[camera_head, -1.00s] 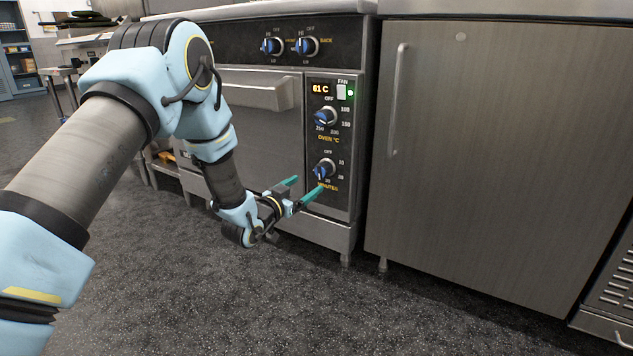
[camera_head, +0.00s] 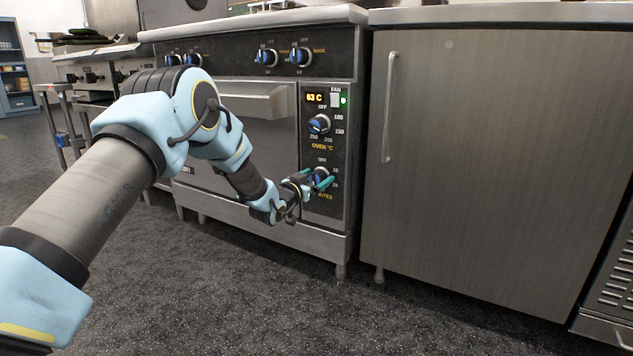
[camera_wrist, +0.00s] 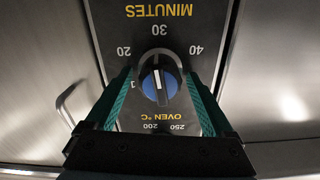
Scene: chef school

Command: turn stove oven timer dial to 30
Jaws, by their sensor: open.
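The timer dial (camera_wrist: 160,84) is a round knob with a blue face and a grey grip, low on the stove's black control panel (camera_head: 327,145). In the wrist view the panel is upside down, with MINUTES at the top, 30 above the dial, 20 left and 40 right. A pale line on the knob runs roughly upright, its upper end towards 30. My gripper (camera_head: 315,178) is open at the dial. In the wrist view its teal fingers stand on either side of the knob, with small gaps; contact cannot be told. The OFF mark is hidden there.
The oven temperature dial (camera_head: 319,124) sits just above on the same panel, under a lit display (camera_head: 315,98). The oven door handle (camera_head: 258,101) sticks out to the left. A steel cabinet (camera_head: 500,150) stands to the right. The floor (camera_head: 300,310) in front is clear.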

